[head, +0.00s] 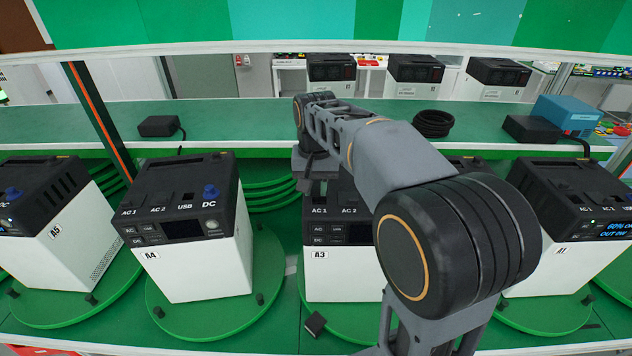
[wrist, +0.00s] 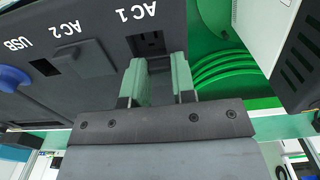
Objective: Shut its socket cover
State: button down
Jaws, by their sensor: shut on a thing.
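The power station A3 (head: 340,281), white with a black sloped top, stands on a green turntable, partly hidden by my arm. In the wrist view its panel is upside down. The AC 1 socket (wrist: 150,42) shows uncovered, while the AC 2 socket has its dark cover (wrist: 85,60) down. A blue plug (wrist: 12,78) sits beyond USB. My gripper (wrist: 160,82) is at AC 1, its green fingertips either side of a dark thing, apparently the raised AC 1 cover, hard to see against the dark panel. In the head view the fingertips are hidden.
Station A4 (head: 212,268) stands left of A3, with A5 (head: 76,238) farther left and A1 (head: 570,266) at the right. A green shelf (head: 230,118) runs behind, with a black adapter (head: 160,126) and a coiled cable (head: 433,123). Green hoses lie between A4 and A3.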

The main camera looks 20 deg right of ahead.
aim_at(315, 206)
jog(key=s, duration=0.1)
jog(key=s+a, duration=0.1)
jog(key=s, duration=0.1)
jog(key=shift+s+b, duration=0.1)
jog(key=shift+b, duration=0.25)
jog(key=c, duration=0.9)
grip_release()
jog(key=shift+s+a, duration=0.1)
jog(key=shift+r, duration=0.1)
notch_tip(315, 206, up, 14)
jog(key=shift+f, duration=0.15)
jog(key=shift+f, duration=0.1)
